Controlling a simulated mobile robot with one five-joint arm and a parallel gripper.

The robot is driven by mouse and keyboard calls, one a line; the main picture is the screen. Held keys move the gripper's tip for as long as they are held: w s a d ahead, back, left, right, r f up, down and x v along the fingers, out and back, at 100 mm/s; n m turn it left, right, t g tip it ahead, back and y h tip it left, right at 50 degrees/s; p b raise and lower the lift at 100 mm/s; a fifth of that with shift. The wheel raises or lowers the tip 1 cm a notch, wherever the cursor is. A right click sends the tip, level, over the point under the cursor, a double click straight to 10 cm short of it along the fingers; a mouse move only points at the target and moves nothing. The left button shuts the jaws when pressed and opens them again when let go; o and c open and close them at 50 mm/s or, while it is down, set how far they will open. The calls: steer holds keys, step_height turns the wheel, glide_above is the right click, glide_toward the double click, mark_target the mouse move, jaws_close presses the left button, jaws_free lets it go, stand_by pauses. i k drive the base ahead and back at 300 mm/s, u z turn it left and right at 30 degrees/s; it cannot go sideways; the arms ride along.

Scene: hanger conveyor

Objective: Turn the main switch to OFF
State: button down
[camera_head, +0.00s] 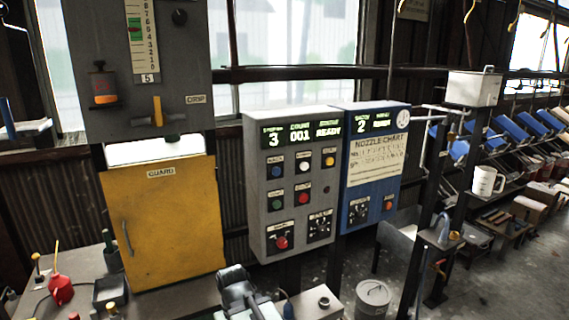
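The grey control panel (265,190) stands mid-view. A red rotary knob (281,242) on a dark plate sits at its lower left; it looks like the main switch. Its label and the way its handle points are too small to read. A dark selector (319,226) sits to the right of the red knob. The panel's display (300,133) is lit and shows 3, 001 and READY. A dark grey and white jointed part at the bottom, left of centre, looks like my arm, below and left of the red knob and apart from it. Its fingertips cannot be made out.
A blue panel (372,170) with a nozzle chart adjoins on the right. A yellow guard door (165,222) is on the left, below a grey lever box (140,60). A bench with a red oil can (60,289) is lower left. A grey bin (373,299) stands on the floor.

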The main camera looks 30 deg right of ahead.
mark_target(282, 243)
steer(key=u, duration=0.45)
steer(key=k, duration=1.35)
steer(key=u, duration=0.55)
steer(key=i, duration=1.05)
steer(key=u, duration=0.2)
